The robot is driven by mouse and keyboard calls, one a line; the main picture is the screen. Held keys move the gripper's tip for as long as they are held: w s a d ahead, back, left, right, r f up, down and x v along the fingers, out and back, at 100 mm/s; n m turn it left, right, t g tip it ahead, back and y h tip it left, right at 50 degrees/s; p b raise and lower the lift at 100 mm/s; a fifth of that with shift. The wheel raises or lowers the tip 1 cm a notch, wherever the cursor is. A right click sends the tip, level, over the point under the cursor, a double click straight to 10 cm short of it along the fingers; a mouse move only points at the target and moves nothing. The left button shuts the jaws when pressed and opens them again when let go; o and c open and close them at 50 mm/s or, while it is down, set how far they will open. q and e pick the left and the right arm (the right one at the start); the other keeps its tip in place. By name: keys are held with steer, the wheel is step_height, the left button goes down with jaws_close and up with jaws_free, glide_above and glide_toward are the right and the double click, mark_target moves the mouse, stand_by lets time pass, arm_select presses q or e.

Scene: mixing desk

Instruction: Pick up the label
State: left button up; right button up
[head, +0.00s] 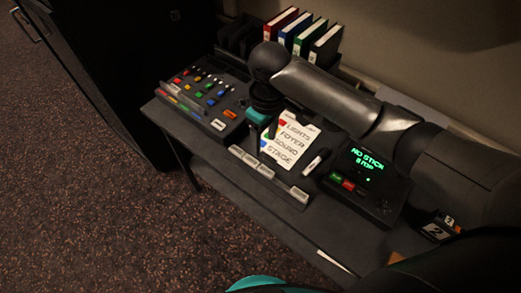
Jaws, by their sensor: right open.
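Several small white labels (250,161) sit in a row on a rail along the desk's front edge; one stands apart at the rail's right end (299,194). Their print is too small to read. My right gripper (257,122) points down over the desk between the mixing console and the white list card, behind the row of labels and apart from it. It is open, with teal at its tip; its fingers are mostly hidden by the wrist and I see nothing held. My left gripper is not in view.
The mixing console (203,95) with coloured buttons stands left. The card (290,139) reads lights, foyer, sound, stage. A white marker-like object (315,163) lies beside it. A box with a green-lit screen (366,170) stands right. Binders (302,34) line the back. My right arm crosses above the desk.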

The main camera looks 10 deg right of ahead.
steer(key=b, duration=0.2)
glide_above(267, 170)
step_height(267, 170, down, 5)
steer(key=f, duration=0.2)
steer(key=shift+w+a+f, duration=0.15)
steer(key=shift+w+f, duration=0.05)
steer(key=shift+f, duration=0.6)
steer(key=shift+f+b, duration=0.35)
steer(key=shift+f, duration=0.1)
steer(key=f, duration=0.1)
steer(key=f+b, duration=0.1)
steer(key=f, duration=0.2)
steer(key=shift+s+f, duration=0.3)
steer(key=shift+f, duration=0.05)
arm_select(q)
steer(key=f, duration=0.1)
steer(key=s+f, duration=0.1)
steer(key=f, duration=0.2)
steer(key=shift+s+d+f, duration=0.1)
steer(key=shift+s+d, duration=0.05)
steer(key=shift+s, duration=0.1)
arm_select(e)
jaws_close()
